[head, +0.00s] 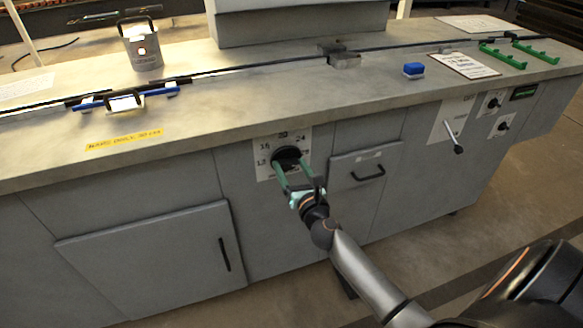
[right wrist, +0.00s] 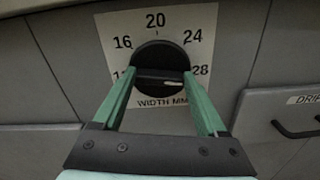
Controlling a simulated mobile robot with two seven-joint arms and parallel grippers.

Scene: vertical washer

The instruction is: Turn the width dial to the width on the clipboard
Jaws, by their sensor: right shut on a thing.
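The width dial (head: 287,153) is a round black knob on a white plate (head: 264,172) on the machine's front. In the right wrist view the dial (right wrist: 160,56) has 16, 20, 24 and 28 around it and "WIDTH MM" below; another number at lower left is partly hidden. A pale mark shows on the knob's right half, but the exact setting is unclear. My right gripper (head: 287,163) is shut on the dial, its green fingers at either side of the knob. The clipboard (head: 466,65) lies on the counter at right; its writing is too small to read. My left gripper is out of view.
A drawer handle (head: 367,173) sits right of the dial. A lever (head: 456,144) and smaller dials are farther right.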

